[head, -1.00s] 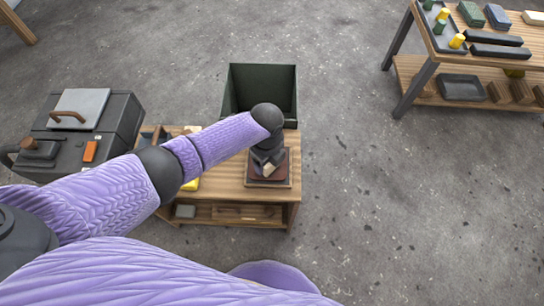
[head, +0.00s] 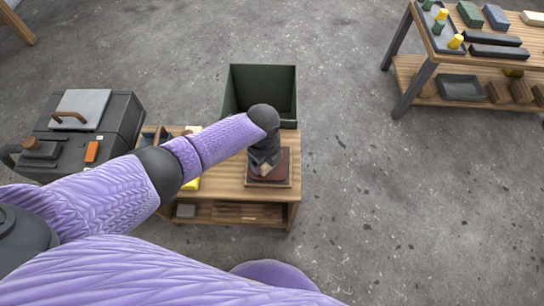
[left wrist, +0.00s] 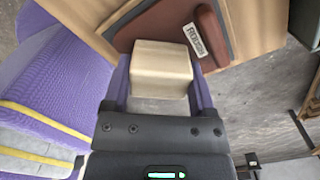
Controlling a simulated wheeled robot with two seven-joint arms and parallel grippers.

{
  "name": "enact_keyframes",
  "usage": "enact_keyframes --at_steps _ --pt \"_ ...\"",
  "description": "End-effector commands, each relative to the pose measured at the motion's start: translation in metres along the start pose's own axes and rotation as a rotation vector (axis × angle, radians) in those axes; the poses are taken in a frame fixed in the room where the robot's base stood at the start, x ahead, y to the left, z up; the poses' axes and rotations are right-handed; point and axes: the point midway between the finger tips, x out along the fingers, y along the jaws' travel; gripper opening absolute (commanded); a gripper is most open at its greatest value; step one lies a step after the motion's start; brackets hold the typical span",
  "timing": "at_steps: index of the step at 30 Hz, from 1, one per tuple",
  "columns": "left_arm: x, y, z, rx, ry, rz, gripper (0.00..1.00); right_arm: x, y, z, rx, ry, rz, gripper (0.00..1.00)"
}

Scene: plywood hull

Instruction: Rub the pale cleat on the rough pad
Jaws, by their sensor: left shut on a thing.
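My left gripper (head: 264,166) is shut on the pale cleat (left wrist: 161,72), a cream block that sticks out between the fingers in the left wrist view. In the head view the gripper points down over the rough pad (head: 284,164), and the cleat is mostly hidden by it. The rough pad is reddish brown on a dark, wood-edged base; it also shows in the left wrist view (left wrist: 150,27), with a white label. The cleat overlaps the pad there; I cannot tell whether they touch. My right gripper is not in view.
The pad sits on a wooden bench (head: 230,188) with a lower shelf. A dark green open bin (head: 235,88) stands behind it. A dark cabinet (head: 118,125) is at left, a yellow object (head: 192,184) beside my arm. A stocked table (head: 433,72) stands far right; floor between is clear.

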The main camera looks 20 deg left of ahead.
Motion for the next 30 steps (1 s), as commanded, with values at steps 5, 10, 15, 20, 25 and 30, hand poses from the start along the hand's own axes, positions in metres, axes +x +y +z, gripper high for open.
enact_keyframes --at_steps 5,10,15,20,25,30 --pt "-0.001 0.007 0.008 0.000 0.000 0.002 0.26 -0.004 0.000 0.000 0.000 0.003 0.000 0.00" --pt "0.002 -0.001 -0.001 0.002 0.001 0.000 0.26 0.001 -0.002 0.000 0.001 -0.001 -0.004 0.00" --pt "0.004 -0.013 -0.016 0.002 0.003 0.001 0.26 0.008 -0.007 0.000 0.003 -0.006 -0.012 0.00" --pt "0.003 -0.017 -0.020 0.001 0.001 0.001 0.26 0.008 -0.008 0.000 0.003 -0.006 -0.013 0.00" --pt "0.002 -0.016 -0.020 0.001 0.001 0.001 0.26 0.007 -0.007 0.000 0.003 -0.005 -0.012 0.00" --pt "-0.017 -0.017 -0.020 0.001 0.000 -0.003 0.26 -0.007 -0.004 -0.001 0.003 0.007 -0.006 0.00"
